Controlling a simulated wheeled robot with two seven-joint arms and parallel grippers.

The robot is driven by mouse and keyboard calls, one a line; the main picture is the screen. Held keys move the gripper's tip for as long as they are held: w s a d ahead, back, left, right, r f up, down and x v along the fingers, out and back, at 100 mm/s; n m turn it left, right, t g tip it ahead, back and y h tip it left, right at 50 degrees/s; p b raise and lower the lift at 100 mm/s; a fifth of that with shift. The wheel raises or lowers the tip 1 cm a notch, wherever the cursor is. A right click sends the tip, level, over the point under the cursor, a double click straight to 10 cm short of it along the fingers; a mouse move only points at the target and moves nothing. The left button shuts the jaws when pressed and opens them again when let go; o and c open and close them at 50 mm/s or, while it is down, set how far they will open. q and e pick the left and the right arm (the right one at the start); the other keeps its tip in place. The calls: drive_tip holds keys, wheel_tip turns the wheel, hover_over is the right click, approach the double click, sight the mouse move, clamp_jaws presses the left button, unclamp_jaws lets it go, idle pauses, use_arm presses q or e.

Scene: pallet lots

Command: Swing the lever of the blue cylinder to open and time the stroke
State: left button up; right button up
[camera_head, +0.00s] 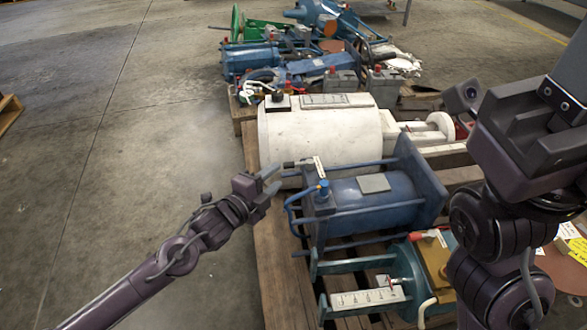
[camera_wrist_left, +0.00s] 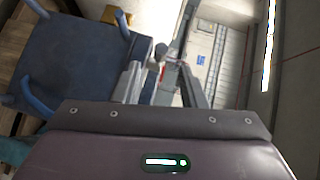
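The blue cylinder (camera_head: 372,201) lies on its side on a wooden pallet, between square blue end plates with tie rods.
A large white cylinder (camera_head: 325,135) lies just behind the blue one. A teal unit with a scale plate (camera_head: 365,298) is in front. More blue and green equipment (camera_head: 300,60) stands further back. The concrete floor (camera_head: 110,130) at the left is clear.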

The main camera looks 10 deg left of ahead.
sight(287, 168)
use_arm(q)
drive_tip(key=b+x, duration=0.3)
drive_tip(key=x, duration=0.3)
drive_tip(key=shift+f, duration=0.1)
drive_tip(key=shift+w+d, duration=0.2)
drive_tip(key=shift+w, duration=0.35)
clamp_jaws()
